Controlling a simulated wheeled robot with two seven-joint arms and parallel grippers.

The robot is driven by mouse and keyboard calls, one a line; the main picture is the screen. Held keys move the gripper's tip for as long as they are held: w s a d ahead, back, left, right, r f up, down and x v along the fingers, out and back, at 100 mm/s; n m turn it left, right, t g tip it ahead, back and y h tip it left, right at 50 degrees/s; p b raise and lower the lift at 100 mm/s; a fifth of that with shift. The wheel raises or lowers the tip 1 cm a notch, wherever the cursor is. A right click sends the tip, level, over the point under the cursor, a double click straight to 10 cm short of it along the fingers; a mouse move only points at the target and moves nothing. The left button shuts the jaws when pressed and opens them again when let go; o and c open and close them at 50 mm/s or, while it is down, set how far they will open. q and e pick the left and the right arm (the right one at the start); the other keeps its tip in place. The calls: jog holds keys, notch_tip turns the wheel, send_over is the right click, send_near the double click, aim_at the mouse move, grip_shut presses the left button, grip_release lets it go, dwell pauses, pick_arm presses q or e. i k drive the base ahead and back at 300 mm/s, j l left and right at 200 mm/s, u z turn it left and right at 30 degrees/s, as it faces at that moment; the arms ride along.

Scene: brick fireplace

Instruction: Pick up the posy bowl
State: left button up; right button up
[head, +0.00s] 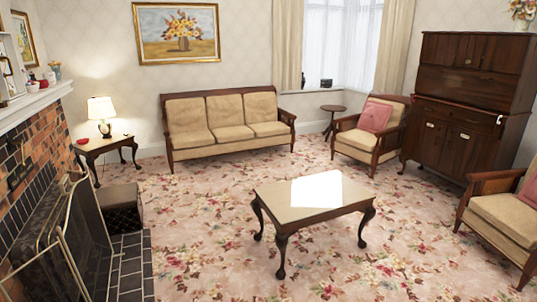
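I cannot tell for certain which thing is the posy bowl. A vessel with flowers (522,14) stands on top of the tall wooden cabinet at the upper right, partly cut by the frame edge. A small vase with flowers (56,72) stands on the mantel at the left. A small red item (82,141) sits on the side table by the lamp, too small to make out. Neither of my grippers shows in the head view.
A coffee table (275,208) with a bright patch on top stands mid-room on open floral carpet. A sofa (225,120) is at the back. Armchairs (375,130) and the wooden cabinet (468,90) line the right. The brick fireplace (40,150) is at the left.

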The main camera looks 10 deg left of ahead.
aim_at(31, 86)
jog(key=i+u, duration=0.25)
jog(key=i, duration=0.2)
jog(key=i+u, duration=0.2)
jog(key=i, duration=0.3)
jog(key=i+u, duration=0.25)
jog(key=i, duration=0.25)
jog(key=i+l+u, duration=0.2)
jog(key=i, duration=0.25)
jog(key=i+l+u, duration=0.25)
jog(key=i+j+u, duration=0.15)
jog(key=i+u, duration=0.25)
jog(key=i, duration=1.95)
